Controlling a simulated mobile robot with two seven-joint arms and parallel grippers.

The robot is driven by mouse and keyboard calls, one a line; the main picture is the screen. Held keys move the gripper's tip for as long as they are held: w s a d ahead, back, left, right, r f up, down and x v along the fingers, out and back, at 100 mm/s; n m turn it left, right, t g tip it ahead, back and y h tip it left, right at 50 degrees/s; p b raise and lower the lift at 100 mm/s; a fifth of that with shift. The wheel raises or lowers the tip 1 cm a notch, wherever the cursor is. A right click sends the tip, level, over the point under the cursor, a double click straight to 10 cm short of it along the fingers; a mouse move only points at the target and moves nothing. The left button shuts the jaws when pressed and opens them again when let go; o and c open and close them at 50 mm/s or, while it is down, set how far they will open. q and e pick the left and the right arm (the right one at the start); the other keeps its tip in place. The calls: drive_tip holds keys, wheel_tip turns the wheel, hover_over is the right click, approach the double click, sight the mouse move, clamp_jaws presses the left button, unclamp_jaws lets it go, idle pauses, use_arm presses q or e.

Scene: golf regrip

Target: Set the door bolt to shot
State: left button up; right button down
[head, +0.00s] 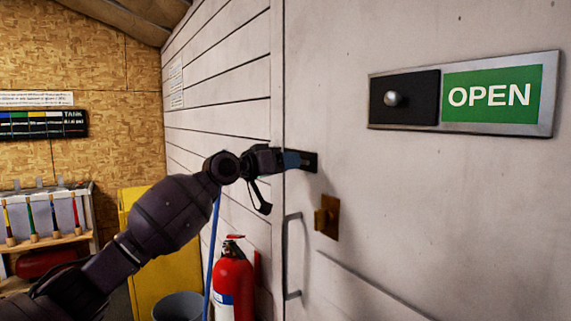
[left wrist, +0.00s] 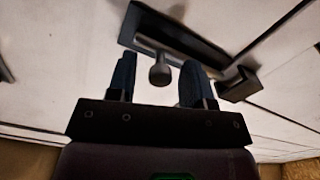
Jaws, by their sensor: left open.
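The door bolt (head: 309,161) is a dark plate on the pale door near its left edge, partly hidden by my gripper in the head view. In the left wrist view, the bolt plate (left wrist: 205,48) has a round-ended knob (left wrist: 160,74). A dark block (left wrist: 240,86) sits beyond the plate's right end, across the door's edge line. The knob is at the plate's left-middle part, away from that block. My left gripper (head: 296,160) is at the bolt, open, with its blue fingers (left wrist: 124,75) on either side of the knob. Contact cannot be told. My right gripper is not in view.
A brass fitting (head: 327,217) and a vertical handle (head: 290,256) are on the door below the bolt. An OPEN sign (head: 489,95) with a slider knob (head: 393,98) is at upper right. A red extinguisher (head: 233,281), grey bin (head: 178,307) and yellow cabinet (head: 150,255) stand left.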

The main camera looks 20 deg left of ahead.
use_arm(q)
clamp_jaws()
drive_tip(key=shift+w+a+f, duration=0.1)
drive_tip(key=shift+w+a, duration=0.05)
drive_tip(key=w+a+b, duration=0.1)
drive_tip(key=a+b, duration=0.1)
drive_tip(key=w+a+b, duration=0.1)
drive_tip(key=shift+w+a+r, duration=0.25)
drive_tip(key=shift+w+a, duration=0.05)
drive_tip(key=shift+c, duration=1.6)
unclamp_jaws()
drive_tip(key=o, duration=0.3)
drive_tip(key=shift+w+a+f, duration=0.1)
